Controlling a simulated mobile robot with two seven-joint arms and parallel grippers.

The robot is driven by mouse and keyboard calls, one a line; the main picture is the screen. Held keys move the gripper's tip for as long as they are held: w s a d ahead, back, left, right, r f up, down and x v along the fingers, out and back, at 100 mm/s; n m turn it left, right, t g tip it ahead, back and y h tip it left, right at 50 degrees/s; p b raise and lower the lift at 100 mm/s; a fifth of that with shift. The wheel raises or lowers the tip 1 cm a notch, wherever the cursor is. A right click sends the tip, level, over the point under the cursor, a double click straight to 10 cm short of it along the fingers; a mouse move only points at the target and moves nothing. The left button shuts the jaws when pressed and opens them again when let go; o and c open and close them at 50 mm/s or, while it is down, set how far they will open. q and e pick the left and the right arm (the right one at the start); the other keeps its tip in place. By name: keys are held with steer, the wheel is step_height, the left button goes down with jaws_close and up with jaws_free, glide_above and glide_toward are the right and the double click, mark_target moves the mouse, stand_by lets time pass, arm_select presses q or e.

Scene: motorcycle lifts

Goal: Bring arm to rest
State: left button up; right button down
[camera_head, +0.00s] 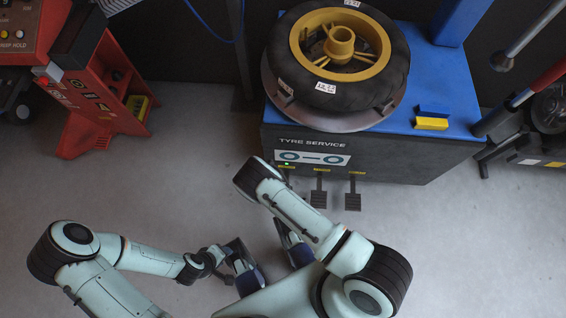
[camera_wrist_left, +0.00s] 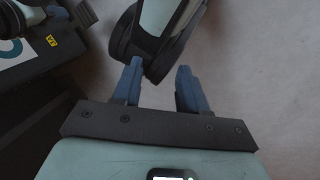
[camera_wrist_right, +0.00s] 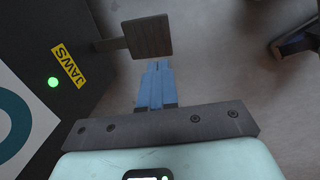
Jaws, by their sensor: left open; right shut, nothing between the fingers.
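My left arm comes in from the left in the head view, bent at the elbow, with its hand low near the middle. My left gripper (camera_wrist_left: 157,78) is open and empty in the left wrist view, with one of my own arm links just beyond its fingertips. My right arm crosses from the lower right towards the tyre machine (camera_head: 380,160). My right gripper (camera_wrist_right: 158,66) is shut and empty in the right wrist view. Its fingertips appear just short of a dark pedal (camera_wrist_right: 150,37) beside the JAWS label; I cannot tell whether they touch. In the head view my arm partly hides that pedal.
A tyre on a yellow rim (camera_head: 340,85) lies on the machine's turntable. Blue and yellow blocks (camera_head: 432,123) sit on its top. More pedals (camera_head: 353,195) stick out in front. A red machine (camera_head: 95,110) stands at left. Floor at lower right (camera_head: 480,250) is clear.

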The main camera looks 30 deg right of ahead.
stand_by(0.3)
steer(key=s+d+r+m+g+y+p, duration=0.1)
steer(key=s+r+m+g+y+p, duration=0.1)
steer(key=s+r+m+p, duration=1.05)
arm_select(q)
steer(key=s+d+r+g+p, duration=0.1)
steer(key=s+r+p, duration=0.2)
steer(key=r, duration=1.2)
steer(key=shift+d+r+g+h, duration=0.25)
steer(key=shift+g+h, duration=0.05)
steer(key=shift+g, duration=0.1)
arm_select(e)
steer(key=s+a+r+m+y, duration=0.1)
steer(key=r, duration=0.8)
steer(key=s+a+r+m+y, duration=0.1)
steer(key=s+a+r+m, duration=0.1)
steer(key=r, duration=0.8)
steer(key=shift+a+g+y, duration=0.15)
steer(key=shift+g+y, duration=0.15)
steer(key=shift+s+r, duration=0.1)
arm_select(q)
steer(key=shift+d+m, duration=0.1)
steer(key=shift+m, duration=0.2)
